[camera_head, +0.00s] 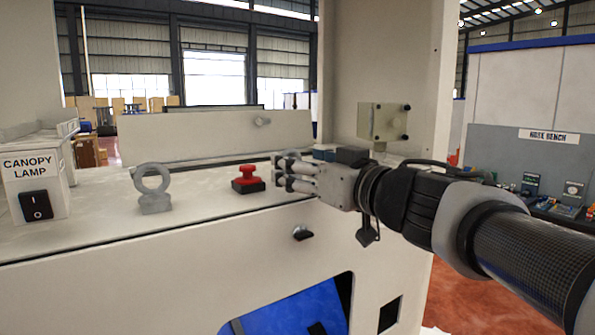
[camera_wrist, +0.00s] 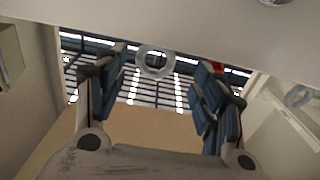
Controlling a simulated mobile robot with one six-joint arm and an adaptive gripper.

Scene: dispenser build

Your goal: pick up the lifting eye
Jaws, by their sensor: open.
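The lifting eye (camera_head: 153,188) is a grey ring on a block-like foot, upright on the pale machine top at the left in the head view. My gripper (camera_head: 282,171) is well to its right, beyond the red button, low over the top and pointing left. In the wrist view my gripper (camera_wrist: 161,68) has its two blue-padded fingers wide apart with nothing held. A pale ring (camera_wrist: 155,62) shows between the fingertips, apart from both pads. A second ring shape (camera_wrist: 298,96) shows at the right edge; I cannot tell which one is the lifting eye.
A red push button (camera_head: 248,177) on a black base stands between the lifting eye and my gripper. The canopy lamp switch box (camera_head: 38,185) is at the left. A raised back panel (camera_head: 215,136) runs behind.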

